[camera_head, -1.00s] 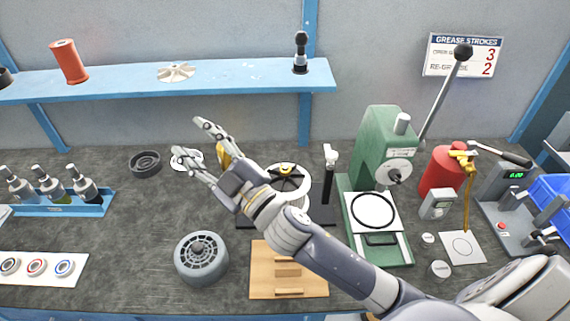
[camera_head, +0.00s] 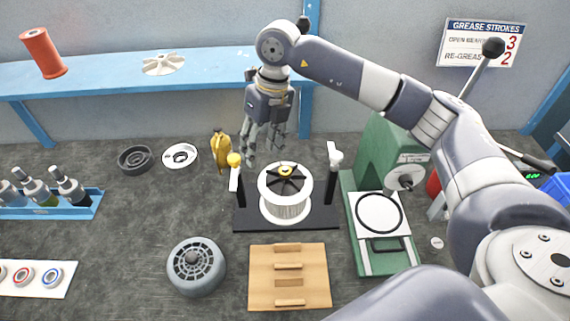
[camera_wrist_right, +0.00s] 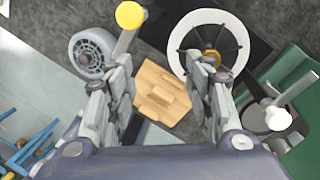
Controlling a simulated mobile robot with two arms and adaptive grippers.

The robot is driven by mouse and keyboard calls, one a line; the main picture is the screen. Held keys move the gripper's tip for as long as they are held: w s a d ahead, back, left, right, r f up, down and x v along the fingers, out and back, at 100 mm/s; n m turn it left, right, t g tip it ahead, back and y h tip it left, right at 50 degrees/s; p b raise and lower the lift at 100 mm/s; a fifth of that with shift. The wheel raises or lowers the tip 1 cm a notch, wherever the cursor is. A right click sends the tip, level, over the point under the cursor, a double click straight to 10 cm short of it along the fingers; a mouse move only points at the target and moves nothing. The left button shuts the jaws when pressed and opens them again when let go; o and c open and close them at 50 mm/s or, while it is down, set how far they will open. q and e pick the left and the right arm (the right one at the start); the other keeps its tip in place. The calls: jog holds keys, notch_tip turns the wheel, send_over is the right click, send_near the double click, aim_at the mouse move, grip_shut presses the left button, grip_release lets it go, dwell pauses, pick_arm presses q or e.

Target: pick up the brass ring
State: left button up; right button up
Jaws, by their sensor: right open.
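A small brass-coloured ring (camera_head: 286,171) shows at the hub of the white, black-spoked blower wheel (camera_head: 285,207), which sits on a dark stand. In the right wrist view, the brass hub piece (camera_wrist_right: 211,57) lies by the right-hand finger, partly hidden by it. My right gripper (camera_head: 263,150) points down, behind and to the left of the wheel in the head view. Its fingers are spread and nothing is between them; it also shows in the wrist view (camera_wrist_right: 164,70). My left gripper is not in view.
The stand's left post has a yellow knob (camera_head: 234,159); its right post has a white top (camera_head: 335,155). A yellow object (camera_head: 220,150) stands left of my gripper. A wooden block (camera_head: 289,276), grey motor (camera_head: 196,266) and green press (camera_head: 375,155) surround the stand. The blue shelf (camera_head: 205,67) is behind.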

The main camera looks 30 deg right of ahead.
jog(key=d+r+h, duration=0.2)
jog(key=d, duration=0.4)
jog(key=m+p, duration=0.1)
jog(key=p, duration=0.2)
send_over(285, 168)
jog(key=f, duration=0.6)
jog(key=shift+w+d+f, duration=0.2)
jog(key=f, duration=0.1)
jog(key=f+p, duration=0.1)
jog(key=f, duration=0.1)
jog(key=shift+s+a+f, duration=0.2)
jog(key=shift+s, duration=0.1)
jog(key=shift+w+f, duration=0.1)
jog(key=shift+f, duration=0.5)
jog(key=c, duration=1.1)
